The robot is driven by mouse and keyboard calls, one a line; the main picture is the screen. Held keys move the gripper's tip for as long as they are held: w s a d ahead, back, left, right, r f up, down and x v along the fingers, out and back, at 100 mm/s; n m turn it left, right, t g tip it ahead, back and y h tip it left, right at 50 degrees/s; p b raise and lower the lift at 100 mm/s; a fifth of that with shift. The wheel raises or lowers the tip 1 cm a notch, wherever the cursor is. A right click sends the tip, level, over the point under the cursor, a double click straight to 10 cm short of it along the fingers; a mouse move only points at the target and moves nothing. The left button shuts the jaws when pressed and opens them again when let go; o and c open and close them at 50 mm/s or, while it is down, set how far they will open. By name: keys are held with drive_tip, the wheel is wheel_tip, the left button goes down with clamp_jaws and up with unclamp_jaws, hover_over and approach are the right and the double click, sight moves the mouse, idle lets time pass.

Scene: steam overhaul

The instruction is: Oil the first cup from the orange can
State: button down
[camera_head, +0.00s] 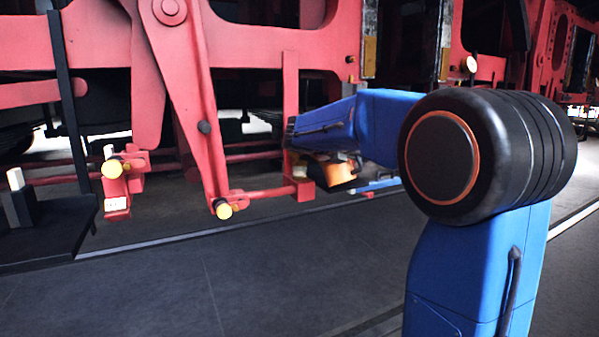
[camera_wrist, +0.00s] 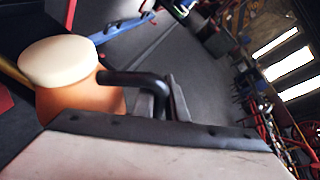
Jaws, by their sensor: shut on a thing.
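The orange can (camera_head: 338,180) shows partly at the end of my blue arm, tilted and half hidden. In the wrist view the orange can (camera_wrist: 85,97) has a cream round top (camera_wrist: 60,62) and a black handle (camera_wrist: 138,82). My gripper (camera_wrist: 168,100) is shut on the can at its handle; in the head view it is mostly hidden by my arm. I cannot tell which is the first cup. The can is right of both and apart from them.
Red engine frame and rods (camera_head: 190,100) fill the back, with a red horizontal bar (camera_head: 262,193) close to the can. A dark block on a low black platform (camera_head: 50,235) stands at far left. The grey floor (camera_head: 230,285) in front is clear.

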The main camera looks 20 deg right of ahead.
drive_tip(key=shift+r, duration=0.15)
drive_tip(key=shift+w+r, duration=0.1)
drive_tip(key=shift+r, duration=0.45)
idle(5.3)
drive_tip(key=shift+w+a+f+m+t+y, duration=0.1)
drive_tip(key=shift+w+f+m+t+y, duration=0.15)
drive_tip(key=shift+f+m+t, duration=0.5)
drive_tip(key=shift+w+a+f+m+t+y, duration=0.1)
drive_tip(key=shift+w+f+m+t+y, duration=0.25)
drive_tip(key=shift+m, duration=0.7)
drive_tip(key=shift+s, duration=0.2)
drive_tip(key=s+r, duration=0.2)
drive_tip(key=s, duration=0.8)
drive_tip(key=shift+d, duration=0.2)
